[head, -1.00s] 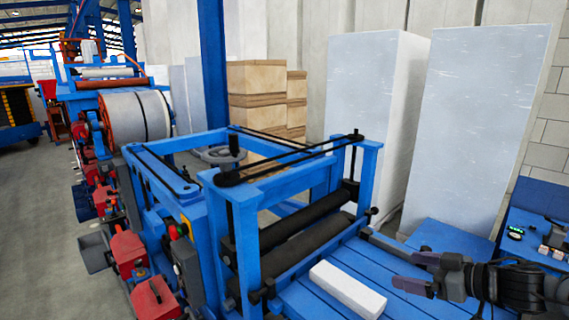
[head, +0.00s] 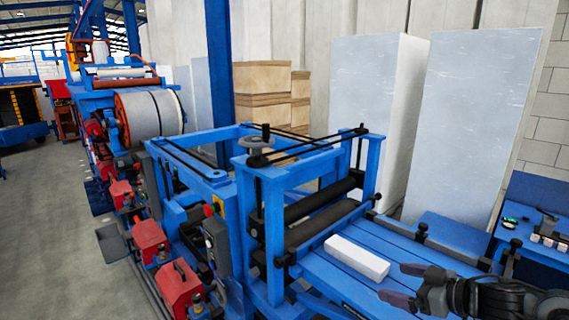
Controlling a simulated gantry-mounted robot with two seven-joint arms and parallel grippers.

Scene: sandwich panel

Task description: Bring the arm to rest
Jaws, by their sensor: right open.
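My right gripper (head: 401,284) comes in from the lower right of the head view. Its two dark fingers point left and stand apart, with nothing between them. It is over the blue slatted table (head: 325,279), at the front right of a white block (head: 357,257). A small gap shows between the fingers and the block in the picture; the gripper's height above the table is hard to tell. The block lies on the table, in front of the dark rollers (head: 318,228). My left gripper is not in view.
A blue roller frame (head: 262,210) stands left of the block. A guide rail (head: 425,238) with dark clamps runs along the table's far side. Tall white panels (head: 470,130) stand behind. A blue bench (head: 537,228) with small items is at the right edge.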

